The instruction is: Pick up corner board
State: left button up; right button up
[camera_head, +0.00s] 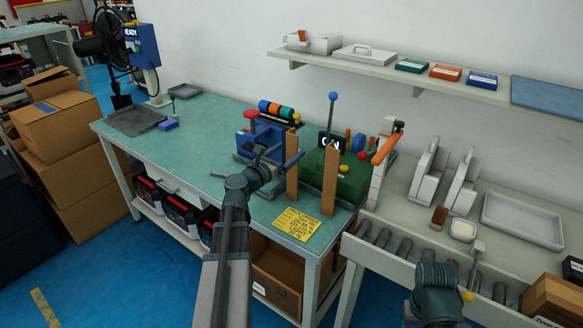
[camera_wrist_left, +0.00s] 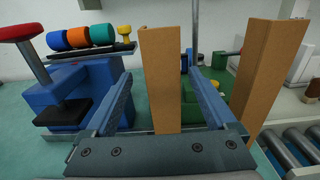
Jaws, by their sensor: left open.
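Two brown corner boards stand upright at the front of the bench. The left corner board (camera_head: 292,168) is nearer my left gripper; the right corner board (camera_head: 329,182) stands beside the green machine. My left gripper (camera_head: 279,156) is open and empty at the left board. In the left wrist view, the left board (camera_wrist_left: 160,80) shows between the two spread fingers (camera_wrist_left: 159,76), with gaps on both sides. The right board (camera_wrist_left: 264,75) is outside the right finger. My right arm is at the lower right of the head view; its jaws do not show.
A blue fixture (camera_head: 262,138) and a green machine (camera_head: 352,180) stand close behind the boards. A yellow note (camera_head: 297,223) lies on the bench (camera_head: 200,143), whose left part is mostly clear. A roller conveyor (camera_head: 383,238) lies to the right.

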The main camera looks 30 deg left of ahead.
pick_arm(q)
jog(key=shift+w, duration=0.15)
jog(key=w, duration=0.5)
jog(key=shift+d+f, duration=0.2)
jog(key=shift+d, duration=0.15)
jog(key=shift+s, duration=0.1)
grip_shut()
